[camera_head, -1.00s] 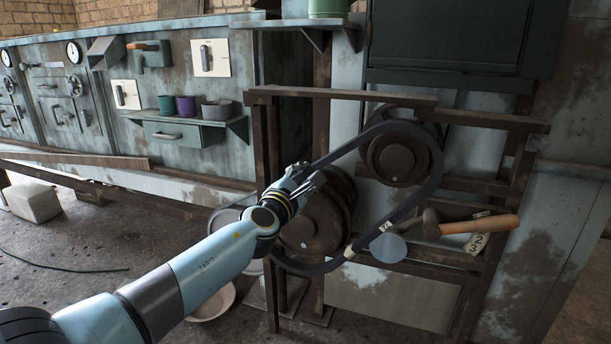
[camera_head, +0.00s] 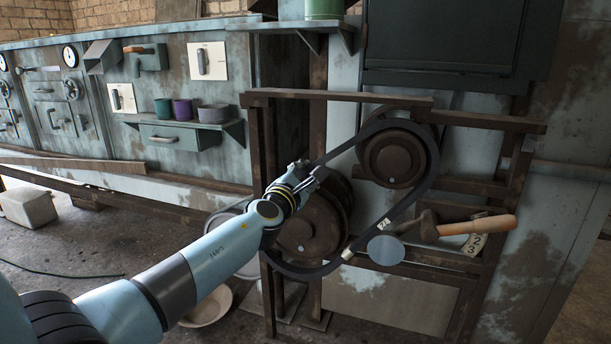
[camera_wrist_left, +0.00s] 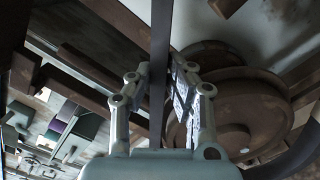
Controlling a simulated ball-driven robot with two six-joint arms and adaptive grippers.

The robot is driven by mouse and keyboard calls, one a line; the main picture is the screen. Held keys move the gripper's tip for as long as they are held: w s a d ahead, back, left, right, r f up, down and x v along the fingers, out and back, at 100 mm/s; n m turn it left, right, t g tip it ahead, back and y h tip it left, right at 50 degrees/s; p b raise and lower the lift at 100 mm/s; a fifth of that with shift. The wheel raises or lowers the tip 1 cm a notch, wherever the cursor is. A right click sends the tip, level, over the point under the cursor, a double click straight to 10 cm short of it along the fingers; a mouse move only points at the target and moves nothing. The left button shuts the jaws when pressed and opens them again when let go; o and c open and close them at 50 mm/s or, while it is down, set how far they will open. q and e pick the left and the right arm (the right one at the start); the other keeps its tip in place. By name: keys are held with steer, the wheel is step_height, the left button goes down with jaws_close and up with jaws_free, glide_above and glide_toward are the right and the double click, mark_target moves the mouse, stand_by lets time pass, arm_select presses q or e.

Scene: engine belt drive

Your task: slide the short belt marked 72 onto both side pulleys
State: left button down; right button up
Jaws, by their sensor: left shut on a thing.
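The black belt (camera_head: 428,181) is a long slanted loop in the head view. It passes around the outline of the upper right pulley (camera_head: 392,158) and below the lower left pulley (camera_head: 303,232). I cannot tell whether it sits in either groove. My left gripper (camera_head: 313,178) is shut on the belt's upper run, in front of the lower pulley. In the left wrist view the belt strand (camera_wrist_left: 159,70) runs between the fingers, with a brown pulley (camera_wrist_left: 235,110) to the right. My right gripper is not in view.
A brown frame (camera_head: 340,96) surrounds the pulleys. A bowl (camera_head: 208,306) stands on the floor below my left arm.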

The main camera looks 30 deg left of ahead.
arm_select(q)
steer(key=shift+w+a+r, duration=0.15)
steer(key=shift+w+a, duration=0.05)
steer(key=shift+w, duration=0.45)
steer(key=shift+r, duration=0.1)
steer(key=shift+f+b, duration=0.3)
steer(key=shift+b, duration=0.15)
steer(key=c, duration=1.2)
jaws_free()
steer(key=shift+f, duration=0.1)
steer(key=shift+f, duration=0.1)
steer(key=v, duration=2.2)
steer(key=shift+d+r, duration=0.2)
steer(key=shift+r, duration=0.15)
